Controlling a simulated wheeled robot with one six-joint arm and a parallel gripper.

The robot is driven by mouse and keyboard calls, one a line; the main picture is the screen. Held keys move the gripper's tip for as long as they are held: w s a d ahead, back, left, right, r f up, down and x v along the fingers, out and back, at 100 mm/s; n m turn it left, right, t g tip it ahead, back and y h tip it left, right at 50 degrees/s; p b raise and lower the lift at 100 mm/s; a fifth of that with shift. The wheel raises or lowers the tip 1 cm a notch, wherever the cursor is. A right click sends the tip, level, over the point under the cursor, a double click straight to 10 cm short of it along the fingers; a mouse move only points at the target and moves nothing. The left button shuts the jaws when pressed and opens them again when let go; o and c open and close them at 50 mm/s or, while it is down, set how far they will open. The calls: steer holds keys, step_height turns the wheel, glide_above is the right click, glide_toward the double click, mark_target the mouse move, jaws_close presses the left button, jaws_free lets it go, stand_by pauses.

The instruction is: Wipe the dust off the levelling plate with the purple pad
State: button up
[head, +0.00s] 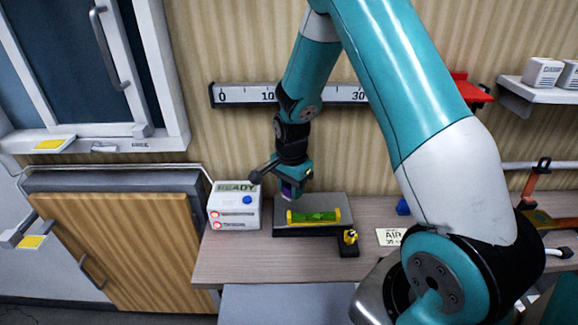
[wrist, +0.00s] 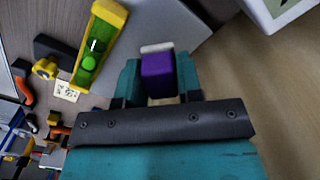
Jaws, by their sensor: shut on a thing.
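My gripper (head: 289,190) is shut on the purple pad (wrist: 158,76), which sits between the two fingers in the wrist view. A pale strip shows along the pad's far edge. The grey levelling plate (head: 331,201) lies on the bench in the head view, and my gripper is over its back left part. The plate also shows beyond the pad in the wrist view (wrist: 178,25). A yellow spirit level with a green vial (head: 314,216) lies along its front. I cannot make out dust on the plate, or whether the pad touches it.
A white box with a READY display (head: 234,205) stands just left of the plate. A yellow knob on a dark base (head: 350,238) is at its front right corner. A blue item (head: 403,207) and a white card (head: 389,237) lie to the right. A ruler rail (head: 240,95) runs along the wall.

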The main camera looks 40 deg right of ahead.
steer(key=shift+w+r+p, duration=0.1)
steer(key=shift+r+p, duration=0.2)
steer(key=shift+r, duration=0.25)
steer(key=shift+r+p, duration=1.55)
steer(key=shift+r, duration=0.45)
